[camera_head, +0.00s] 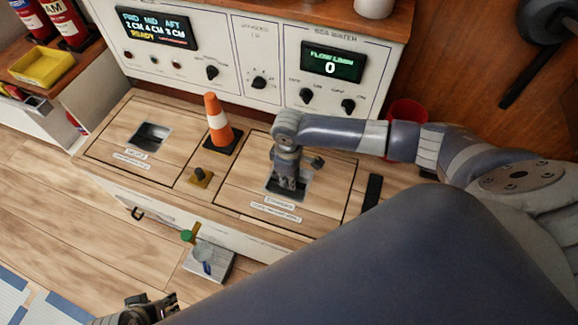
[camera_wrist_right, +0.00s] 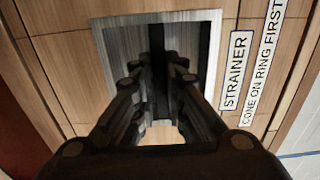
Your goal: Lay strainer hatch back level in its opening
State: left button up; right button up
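The strainer hatch (camera_head: 238,188) is the wooden panel on the right of the bench top, labelled STRAINER. It looks about level within its dark seam; I cannot tell whether it is fully seated. Its metal recess (camera_wrist_right: 205,40) has a dark bar (camera_wrist_right: 158,50) across it. My right gripper (camera_head: 287,186) points down into this recess. In the right wrist view its fingertips (camera_wrist_right: 156,75) stand close on both sides of the bar and appear closed on it. My left gripper (camera_head: 155,305) shows only partly at the bottom left, away from the hatch; its fingers are unclear.
A brass fitting (camera_head: 200,177) sits left of the hatch. Another hatch (camera_head: 110,140) lies further left. Control panels (camera_head: 285,70) rise behind; a red container (camera_head: 407,118) stands at right.

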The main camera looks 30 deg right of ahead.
jog(key=o, duration=0.4)
jog(key=shift+r, duration=0.1)
jog(key=shift+o, duration=0.3)
jog(key=shift+s, duration=0.1)
notch_tip(320, 180, up, 12)
dwell(0.6)
